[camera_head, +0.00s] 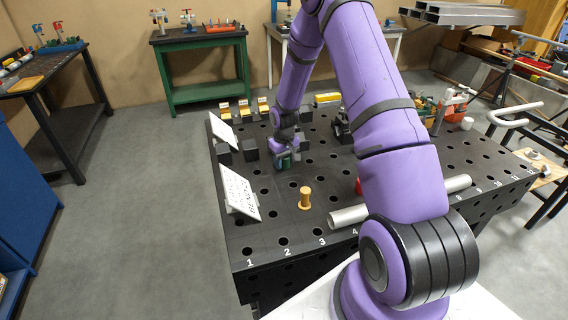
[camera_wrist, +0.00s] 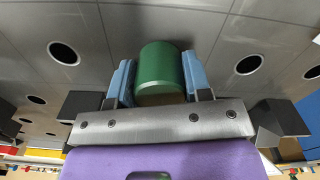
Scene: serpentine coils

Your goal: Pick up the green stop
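The green stop (camera_wrist: 160,70) is a short green cylinder. In the wrist view it sits between the two blue finger pads of my gripper (camera_wrist: 160,86), with a pad against each side and no clear gap. In the head view my gripper (camera_head: 285,157) is low over the table's left middle part, and the green stop (camera_head: 283,161) shows as a small dark green patch at the fingers. I cannot tell whether the stop still touches the table top.
The black perforated table (camera_head: 275,222) carries an orange peg (camera_head: 305,198), a grey tube (camera_head: 348,216), a partly hidden red piece (camera_head: 358,186) and a tilted white sign (camera_head: 239,192). Black blocks (camera_head: 250,149) stand close by the gripper. Bare table lies in front of the gripper.

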